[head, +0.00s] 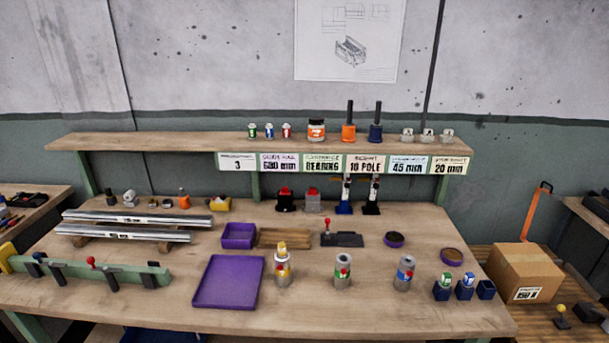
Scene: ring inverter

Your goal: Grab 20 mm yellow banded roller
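A silver-grey cylinder with yellow on its upper part (283,268) stands upright near the front middle of the workbench. It looks like the yellow banded roller, but I cannot read a size on it. A shelf label reading 20 mm (447,167) hangs at the right end of the shelf edge. Neither of my grippers is in view.
The workbench (320,315) has a clear front strip. Long metal rails (130,218) lie at the left, near a green fixture bar (95,270). Small dark blue holders (464,290) stand at the right. A raised shelf (200,142) spans the back. A cardboard box (526,272) is at the right.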

